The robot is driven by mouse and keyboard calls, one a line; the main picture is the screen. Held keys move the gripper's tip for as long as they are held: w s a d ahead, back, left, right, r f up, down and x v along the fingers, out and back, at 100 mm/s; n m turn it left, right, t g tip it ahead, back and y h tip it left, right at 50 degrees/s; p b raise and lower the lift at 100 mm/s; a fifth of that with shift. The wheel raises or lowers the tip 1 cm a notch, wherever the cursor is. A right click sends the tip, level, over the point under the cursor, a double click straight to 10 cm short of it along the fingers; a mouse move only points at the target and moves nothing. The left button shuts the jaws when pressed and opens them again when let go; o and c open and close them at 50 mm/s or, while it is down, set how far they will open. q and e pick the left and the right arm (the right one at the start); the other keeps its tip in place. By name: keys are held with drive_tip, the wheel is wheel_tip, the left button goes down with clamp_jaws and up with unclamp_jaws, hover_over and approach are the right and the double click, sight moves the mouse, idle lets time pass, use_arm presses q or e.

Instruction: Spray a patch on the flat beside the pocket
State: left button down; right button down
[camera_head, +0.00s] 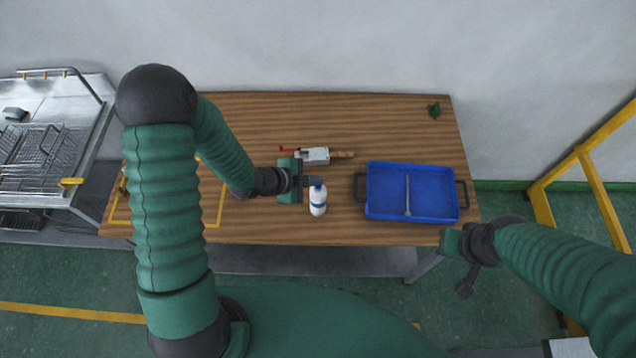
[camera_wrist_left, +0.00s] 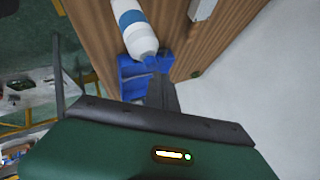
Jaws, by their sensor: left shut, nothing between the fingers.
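A pale grey-white block (camera_head: 315,155) with a red part and a brown handle-like piece lies behind the gripper. I cannot make out a pocket. My right gripper (camera_head: 466,272) hangs off the table's front right; its jaw state is unclear.
A blue tray (camera_head: 388,211) with dark handles and a grey rod (camera_head: 408,192) lies right of the bottle. A small green object (camera_head: 434,110) is at the back right corner. A yellow outline (camera_head: 218,208) is at left. The table's back left is clear.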

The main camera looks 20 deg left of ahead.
sight(315, 190)
use_arm(q)
drive_tip(key=shift+f, duration=0.1)
idle(0.3)
drive_tip(key=shift+f+b, duration=0.3)
drive_tip(key=shift+b, duration=0.1)
drive_tip(key=shift+f, duration=0.15)
drive_tip(key=shift+r+p, duration=0.35)
drive_tip(key=shift+r, duration=0.25)
wheel_tip(315, 190, up, 6)
drive_tip(key=p, duration=0.5)
drive_tip(key=shift+f, duration=0.1)
idle(0.6)
